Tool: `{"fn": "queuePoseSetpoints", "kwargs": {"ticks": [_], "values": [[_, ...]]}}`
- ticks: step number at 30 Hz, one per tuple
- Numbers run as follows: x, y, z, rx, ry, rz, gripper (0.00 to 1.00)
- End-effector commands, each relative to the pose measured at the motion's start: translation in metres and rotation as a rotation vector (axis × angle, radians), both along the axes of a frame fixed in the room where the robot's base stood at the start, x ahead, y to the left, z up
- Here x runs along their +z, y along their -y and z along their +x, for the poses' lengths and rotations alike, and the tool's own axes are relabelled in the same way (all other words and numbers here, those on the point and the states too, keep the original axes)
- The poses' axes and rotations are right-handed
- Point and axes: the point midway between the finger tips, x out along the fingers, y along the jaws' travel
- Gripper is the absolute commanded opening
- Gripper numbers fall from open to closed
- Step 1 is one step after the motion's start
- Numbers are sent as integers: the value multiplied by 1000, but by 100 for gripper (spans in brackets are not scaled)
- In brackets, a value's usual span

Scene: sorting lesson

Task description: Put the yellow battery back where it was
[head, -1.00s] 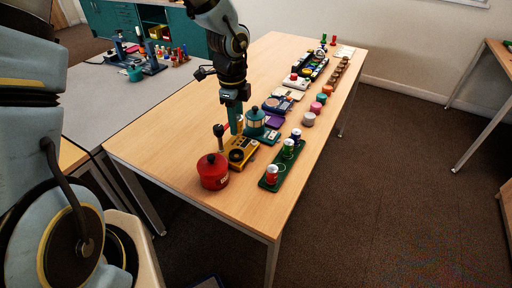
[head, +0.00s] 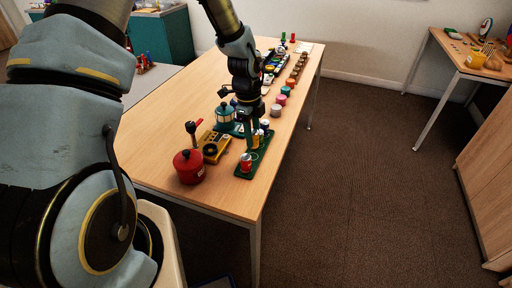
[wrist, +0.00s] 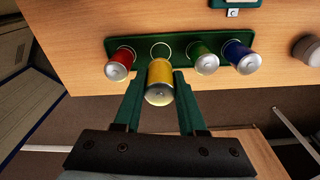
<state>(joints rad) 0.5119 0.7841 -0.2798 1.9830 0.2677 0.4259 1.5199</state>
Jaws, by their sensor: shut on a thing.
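The yellow battery (wrist: 160,80) is a small cylinder with a silver end, held between my gripper's two green fingers (wrist: 159,88). In the wrist view it overlaps the lower edge of a light ring marking an empty spot on the green tray (wrist: 182,41). I cannot tell whether it touches the tray. A red battery (wrist: 119,64) stands left of that spot; a green one (wrist: 205,60) and a blue one (wrist: 241,57) stand to the right. In the head view my gripper (head: 251,143) is over the tray (head: 257,160), behind the red battery (head: 246,162); the yellow battery is not clearly visible there.
A red pot (head: 188,167) and a yellow device (head: 213,146) stand left of the tray. A teal pot (head: 225,114) is behind. Coloured round pieces (head: 281,99) line the table's right side. The near table corner is bare.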

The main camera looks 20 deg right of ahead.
Motion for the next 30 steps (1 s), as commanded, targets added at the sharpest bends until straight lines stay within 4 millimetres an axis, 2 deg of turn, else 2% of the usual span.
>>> {"fn": "queuePoseSetpoints", "kwargs": {"ticks": [12,24,25,27,30], "values": [[-46,0,0,1,-1,1,0],[-52,0,0,1,1,-1,0],[-51,0,0,1,1,-1,44],[-50,0,0,1,1,-1,52],[-50,0,0,1,0,0,53]]}}
